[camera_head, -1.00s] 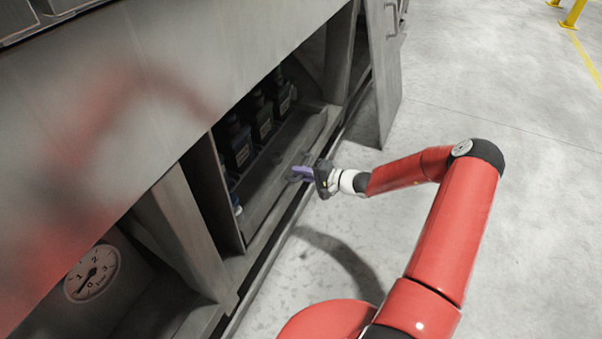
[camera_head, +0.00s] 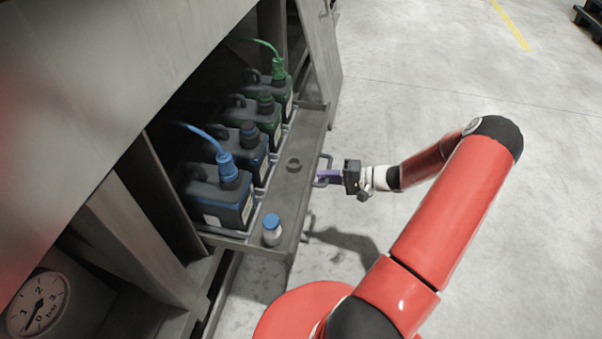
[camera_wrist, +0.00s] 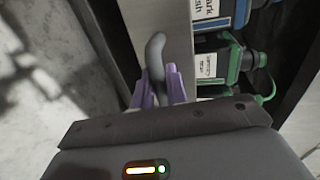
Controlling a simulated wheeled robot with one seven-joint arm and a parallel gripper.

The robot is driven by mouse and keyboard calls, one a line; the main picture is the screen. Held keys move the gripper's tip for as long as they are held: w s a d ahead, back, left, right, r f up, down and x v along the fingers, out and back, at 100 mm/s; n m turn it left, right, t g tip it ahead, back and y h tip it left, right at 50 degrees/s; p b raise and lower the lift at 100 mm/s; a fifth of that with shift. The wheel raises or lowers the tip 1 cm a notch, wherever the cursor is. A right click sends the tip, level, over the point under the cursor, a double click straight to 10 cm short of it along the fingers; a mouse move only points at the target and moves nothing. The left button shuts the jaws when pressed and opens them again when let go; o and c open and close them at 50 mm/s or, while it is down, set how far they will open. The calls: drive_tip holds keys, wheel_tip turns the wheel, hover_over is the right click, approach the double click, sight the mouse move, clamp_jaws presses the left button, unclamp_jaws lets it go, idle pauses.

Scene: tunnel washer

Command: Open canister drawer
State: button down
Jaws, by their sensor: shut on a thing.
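The canister drawer (camera_head: 277,196) is a grey metal tray and stands partly out of the machine's lower bay. It holds several dark canisters with blue or green caps, among them a blue-capped canister (camera_head: 217,196) at the near end and a green-capped one (camera_head: 281,92) at the far end. My gripper (camera_head: 325,177) has purple fingers and is shut on the drawer handle (camera_head: 319,183). The wrist view shows the grey handle (camera_wrist: 156,52) between the purple fingers (camera_wrist: 160,88).
An open door panel (camera_head: 321,45) stands beyond the drawer. A pressure gauge (camera_head: 38,303) is at lower left. The pale floor (camera_head: 420,70) to the right is clear, with a dark object (camera_head: 592,20) at the far right.

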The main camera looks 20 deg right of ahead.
drive_tip(key=f+v, duration=0.1)
drive_tip(key=v, duration=0.7)
drive_tip(key=shift+s+d+f+b, duration=0.35)
drive_tip(key=shift+d+f+b, duration=0.05)
drive_tip(key=shift+d+b, duration=0.05)
drive_tip(key=c, duration=1.7)
unclamp_jaws()
drive_tip(key=shift+c, duration=0.2)
drive_tip(key=v, duration=0.7)
drive_tip(key=shift+s+d, duration=0.15)
drive_tip(key=shift+d, duration=0.2)
drive_tip(key=shift+r, duration=0.1)
